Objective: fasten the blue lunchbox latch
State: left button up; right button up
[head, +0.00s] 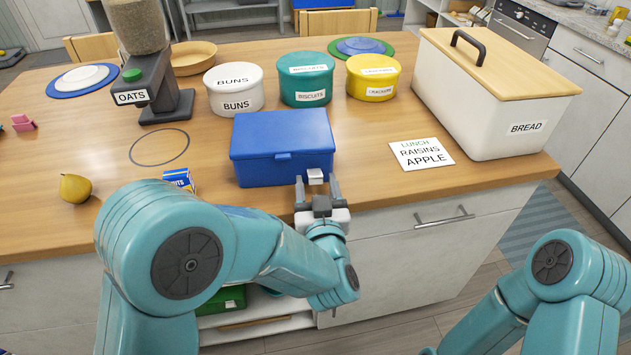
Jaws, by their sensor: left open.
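The blue lunchbox (270,133) sits on the wooden counter near its front edge, with its lid down. A small blue tab (283,157) shows at the middle of its front, under the lid's rim. My left gripper (316,186) is open just in front of the box's right front corner, fingers pointing towards the box. A small white piece (315,175) shows between its fingertips; I cannot tell whether it is part of the box's latch or whether the fingers touch it. My right arm is at the lower right, with its gripper out of view.
A note card (422,153) lies right of the lunchbox, before the bread bin (480,110). Buns (234,92), biscuits (304,80) and yellow crackers (373,80) tins stand behind. A small blue carton (178,179) and a pear (76,188) are left. A drawer front lies below.

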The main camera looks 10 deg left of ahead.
aim_at(316, 171)
pick_arm(q)
jog(key=c, duration=1.1)
jog(key=shift+o, duration=0.2)
jog(key=shift+r+p, duration=0.3)
jog(key=shift+p, duration=0.25)
jog(key=r+g+p, duration=0.1)
jog(key=g+p, duration=0.1)
jog(key=p, duration=0.3)
jog(key=r+g+h+p, duration=0.1)
jog(key=g+p, duration=0.1)
jog(key=p, duration=0.3)
jog(key=w+r+g+p, duration=0.1)
jog(key=g+p, duration=0.1)
jog(key=p, duration=0.3)
jog(key=shift+a+r, duration=0.1)
jog(key=shift+g+p, duration=0.3)
jog(key=shift+p, duration=0.45)
jog(key=shift+w+f+h, duration=0.1)
jog(key=shift+f+h, duration=0.1)
jog(key=shift+h, duration=0.1)
